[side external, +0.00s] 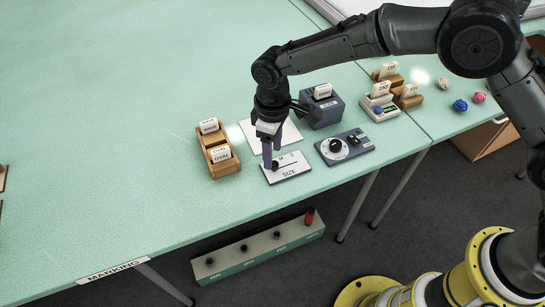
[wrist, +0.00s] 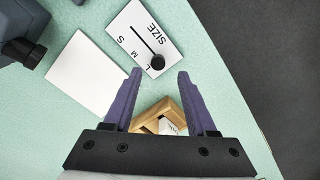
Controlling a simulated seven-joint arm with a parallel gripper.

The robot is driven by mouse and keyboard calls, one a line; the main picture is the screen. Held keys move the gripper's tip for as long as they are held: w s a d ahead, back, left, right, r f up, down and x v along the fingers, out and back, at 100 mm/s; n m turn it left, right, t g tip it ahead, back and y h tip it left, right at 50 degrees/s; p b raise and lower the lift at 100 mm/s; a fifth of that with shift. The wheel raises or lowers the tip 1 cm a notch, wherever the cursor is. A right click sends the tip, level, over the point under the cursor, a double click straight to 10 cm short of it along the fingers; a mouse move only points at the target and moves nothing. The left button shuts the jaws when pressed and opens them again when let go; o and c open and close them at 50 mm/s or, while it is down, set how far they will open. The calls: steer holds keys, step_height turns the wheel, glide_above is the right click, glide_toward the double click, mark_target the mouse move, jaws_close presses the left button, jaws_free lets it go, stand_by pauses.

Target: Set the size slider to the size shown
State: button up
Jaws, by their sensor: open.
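The size slider is a white plate (side external: 291,172) marked SIZE, lying on the table; it also shows at the top of the wrist view (wrist: 170,36). Its letters S, M and L run along a dark slot. The black knob (wrist: 157,62) sits at the L end of the slot. My gripper (wrist: 160,73) is open and empty, with purple fingers pointing down. In the wrist view the fingertips appear either side of and just short of the knob. In the side view my gripper (side external: 271,158) is over the plate's left part; whether it touches is unclear.
A blank white panel (side external: 285,133) lies behind the plate. A wooden card holder (side external: 224,168) stands left, a dial panel (side external: 358,153) right, and a blue-grey box (side external: 322,113) with a card behind. Several card stands are farther right. The table's front edge is close.

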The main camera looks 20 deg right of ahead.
step_height(320, 180, up, 10)
stand_by(0.3)
stand_by(0.3)
steer(key=w+d+r+m+t+y, duration=0.1)
steer(key=d+r+m+t, duration=0.1)
steer(key=d+r, duration=0.85)
steer(key=s+d+r+m+t, duration=0.2)
steer(key=s+d+r, duration=0.65)
steer(key=d, duration=0.25)
steer(key=s+d+m+t, duration=0.25)
steer(key=s+d, duration=0.55)
steer(key=s, duration=0.4)
steer(key=s+d+f+m+h, duration=0.1)
steer(key=s+f+m, duration=0.1)
steer(key=s+f, duration=0.5)
steer(key=shift+s+d+f+g, duration=0.3)
steer(key=shift+f+g, duration=0.15)
steer(key=shift+f, duration=0.5)
